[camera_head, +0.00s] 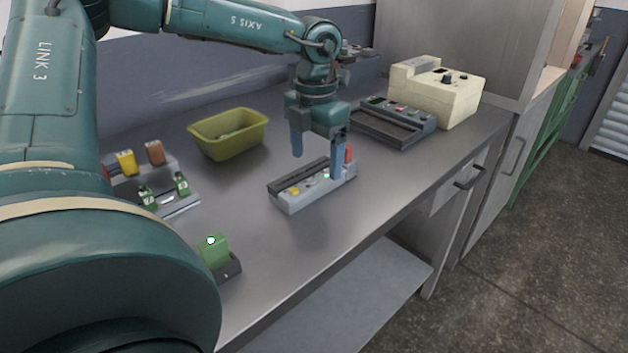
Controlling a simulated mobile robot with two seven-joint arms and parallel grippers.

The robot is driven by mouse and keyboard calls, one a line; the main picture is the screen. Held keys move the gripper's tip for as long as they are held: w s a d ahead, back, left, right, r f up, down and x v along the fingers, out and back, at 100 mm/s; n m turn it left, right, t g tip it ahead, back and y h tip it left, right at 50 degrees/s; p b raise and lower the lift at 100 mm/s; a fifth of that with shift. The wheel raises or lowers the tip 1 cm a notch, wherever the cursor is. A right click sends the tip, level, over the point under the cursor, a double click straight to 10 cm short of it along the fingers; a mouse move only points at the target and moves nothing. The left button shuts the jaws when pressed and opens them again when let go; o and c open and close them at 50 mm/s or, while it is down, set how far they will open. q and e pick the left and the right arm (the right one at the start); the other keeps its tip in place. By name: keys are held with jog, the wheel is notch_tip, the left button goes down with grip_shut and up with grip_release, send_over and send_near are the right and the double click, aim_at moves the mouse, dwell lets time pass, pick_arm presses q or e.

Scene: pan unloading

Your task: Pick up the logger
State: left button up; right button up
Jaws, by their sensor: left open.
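A long grey device (300,199), which I take to be the logger, lies on the metal bench. It has a dark slot along its back, a yellow button, small green marks and a red part at its right end. My left gripper (317,167) points down over its right half, with its blue fingers spread apart. One finger hangs behind the device; the other overlaps its right end in the picture. I cannot tell whether it touches. My right gripper is not in view.
An olive bin (228,148) stands behind left. A rack with yellow, brown and green blocks (165,205) and a green block (213,252) on a dark base are at left. A dark tray unit (392,133) and a cream machine (436,92) stand right. The bench's front edge is clear.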

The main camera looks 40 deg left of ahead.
aim_at(314, 174)
pick_arm(q)
notch_tip(314, 174, down, 4)
jog(key=shift+a+f, duration=0.1)
jog(key=shift+f, duration=0.1)
jog(key=shift+c, duration=0.2)
jog(key=c, duration=1.2)
